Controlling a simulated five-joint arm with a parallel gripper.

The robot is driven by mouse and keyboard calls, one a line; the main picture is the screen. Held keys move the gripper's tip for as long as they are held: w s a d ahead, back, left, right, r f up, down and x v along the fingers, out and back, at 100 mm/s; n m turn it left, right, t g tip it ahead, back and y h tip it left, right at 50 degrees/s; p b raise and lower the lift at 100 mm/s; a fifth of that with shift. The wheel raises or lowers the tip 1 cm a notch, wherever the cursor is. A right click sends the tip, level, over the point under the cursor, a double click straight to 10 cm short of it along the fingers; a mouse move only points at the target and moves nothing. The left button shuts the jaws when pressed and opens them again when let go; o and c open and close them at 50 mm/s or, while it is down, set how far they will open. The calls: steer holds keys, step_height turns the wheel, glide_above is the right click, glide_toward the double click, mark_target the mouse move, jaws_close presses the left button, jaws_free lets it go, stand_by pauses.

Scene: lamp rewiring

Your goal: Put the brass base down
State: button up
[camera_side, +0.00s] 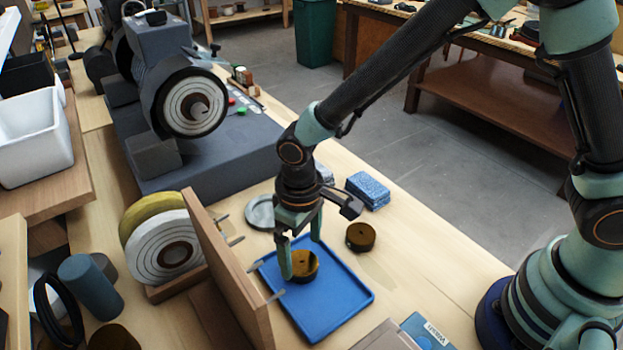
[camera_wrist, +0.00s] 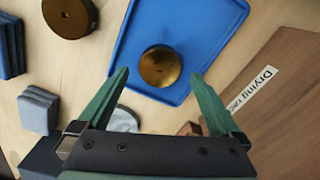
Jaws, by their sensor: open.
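The round brass base (camera_side: 305,262) sits on the blue tray (camera_side: 337,318), near the tray's back part. It also shows in the wrist view (camera_wrist: 160,66) as a shiny brass disc on the tray (camera_wrist: 215,25). My gripper (camera_side: 300,254) is open above the tray, pointing down, with its green fingers on either side of the brass base. In the wrist view the fingertips (camera_wrist: 160,76) stand apart to the left and right of the base, with gaps showing. One finger partly hides the base in the side view.
A dark brown disc (camera_side: 361,237) lies on the bench right of the tray. Blue sponges (camera_side: 368,190) and a grey round dish (camera_side: 261,212) are behind. An upright wooden board with pegs (camera_side: 228,270) stands close left of the tray; the wrist view shows a "Drying rack" label (camera_wrist: 252,90).

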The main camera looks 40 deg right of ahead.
mark_target(302, 262)
step_height(302, 262, up, 10)
steer(key=s+d+r+m+t, duration=0.2)
steer(key=d+r, duration=0.3)
steer(key=d, duration=0.6)
steer(key=s+d+r+m+t, duration=0.2)
steer(key=d+r, duration=0.3)
steer(key=d, duration=0.6)
steer(key=shift+s+d+r+t, duration=0.25)
steer(key=shift+d+r+t, duration=0.1)
steer(key=shift+t, duration=0.45)
steer(key=shift+a, duration=0.1)
